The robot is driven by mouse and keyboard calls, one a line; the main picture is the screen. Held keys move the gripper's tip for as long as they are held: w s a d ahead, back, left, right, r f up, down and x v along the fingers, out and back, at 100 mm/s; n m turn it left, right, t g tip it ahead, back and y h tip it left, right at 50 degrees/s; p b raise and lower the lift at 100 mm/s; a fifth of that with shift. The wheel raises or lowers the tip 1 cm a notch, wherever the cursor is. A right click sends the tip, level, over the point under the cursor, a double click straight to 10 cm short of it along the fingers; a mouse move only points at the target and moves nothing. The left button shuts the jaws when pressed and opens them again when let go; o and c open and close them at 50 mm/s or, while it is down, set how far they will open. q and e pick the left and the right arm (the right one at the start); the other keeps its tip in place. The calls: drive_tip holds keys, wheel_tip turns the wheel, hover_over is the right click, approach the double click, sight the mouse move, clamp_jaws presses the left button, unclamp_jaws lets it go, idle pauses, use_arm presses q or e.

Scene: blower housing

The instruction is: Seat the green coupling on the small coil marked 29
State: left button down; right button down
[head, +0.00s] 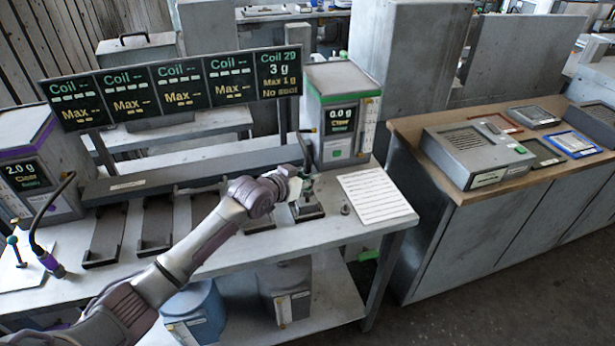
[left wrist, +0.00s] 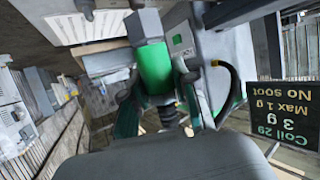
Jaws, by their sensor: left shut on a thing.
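The green coupling (left wrist: 155,68) is a bright green cylinder between the fingers of my left gripper (left wrist: 158,98) in the left wrist view. My left gripper is shut on it. In the head view my left gripper (head: 304,186) is over the right part of the bench, above a dark holder (head: 307,212); the coupling is mostly hidden there. A black hose (head: 302,148) runs down toward the gripper. No number is readable on a small coil, and I cannot tell whether the coupling touches one. My right gripper is not in view.
The display board (head: 277,72) reads Coil 29, 3 g, Max 1 g in its rightmost panel. A green-trimmed unit (head: 341,115) reading 0.0 g stands behind the gripper. A printed sheet (head: 375,195) lies to the right. Dark empty-looking trays (head: 156,222) line the bench to the left.

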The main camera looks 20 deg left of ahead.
use_arm(q)
drive_tip(key=shift+f, duration=0.4)
drive_tip(key=shift+f+b, duration=0.8)
drive_tip(key=shift+f, duration=0.1)
drive_tip(key=c, duration=0.9)
unclamp_jaws()
drive_tip(key=shift+o, duration=0.4)
drive_tip(key=v, duration=1.2)
